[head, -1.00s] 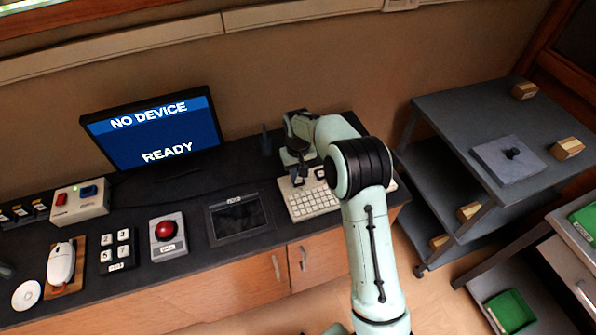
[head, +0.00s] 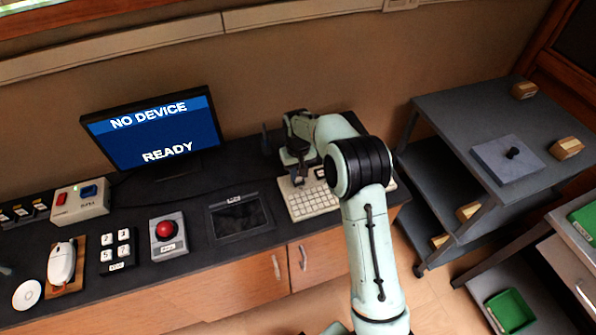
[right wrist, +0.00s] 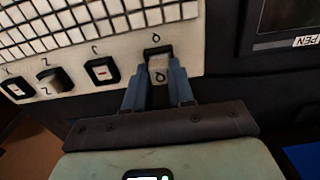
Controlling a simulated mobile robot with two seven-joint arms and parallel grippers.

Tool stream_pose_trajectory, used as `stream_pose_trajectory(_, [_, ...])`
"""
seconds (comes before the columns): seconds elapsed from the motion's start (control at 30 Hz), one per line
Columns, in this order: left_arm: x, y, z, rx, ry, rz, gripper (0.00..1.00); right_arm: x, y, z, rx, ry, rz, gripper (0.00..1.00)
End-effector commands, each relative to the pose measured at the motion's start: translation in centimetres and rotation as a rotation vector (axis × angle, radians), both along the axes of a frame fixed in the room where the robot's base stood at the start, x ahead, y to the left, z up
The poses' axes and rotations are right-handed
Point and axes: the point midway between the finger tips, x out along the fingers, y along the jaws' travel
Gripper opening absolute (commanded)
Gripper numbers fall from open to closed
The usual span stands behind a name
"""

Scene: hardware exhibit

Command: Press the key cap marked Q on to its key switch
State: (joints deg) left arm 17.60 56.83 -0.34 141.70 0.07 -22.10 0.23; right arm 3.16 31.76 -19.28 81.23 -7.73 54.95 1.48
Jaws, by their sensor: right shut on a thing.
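My right gripper (right wrist: 158,78) is shut on a pale key cap marked Q (right wrist: 159,69), with one blue finger on each side of it. The cap is at the dark Q key switch (right wrist: 158,49), beside the printed Q on the keyboard (right wrist: 85,35). I cannot tell whether the cap touches the switch or is held just above it. In the head view my right gripper (head: 297,177) is at the left end of the keyboard (head: 312,203), and the cap cannot be made out there. My left gripper is not in view.
A dark panel (head: 240,216) is left of the keyboard. A monitor (head: 155,127) reads NO DEVICE and READY. A red button box (head: 168,235) stands further left.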

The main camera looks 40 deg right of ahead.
Motion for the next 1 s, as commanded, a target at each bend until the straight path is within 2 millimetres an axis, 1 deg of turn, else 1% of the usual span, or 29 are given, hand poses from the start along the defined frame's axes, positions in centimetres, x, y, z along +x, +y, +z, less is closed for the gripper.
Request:
stream_pose_trajectory(0.63, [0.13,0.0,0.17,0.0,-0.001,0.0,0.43,0.02,-0.01,-0.03,0.0,0.0,0.0,0.0])
stream_pose_trajectory(1.0, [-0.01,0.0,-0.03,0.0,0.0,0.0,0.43,0.02,-0.01,-0.57,0.0,0.0,0.0,0.0])
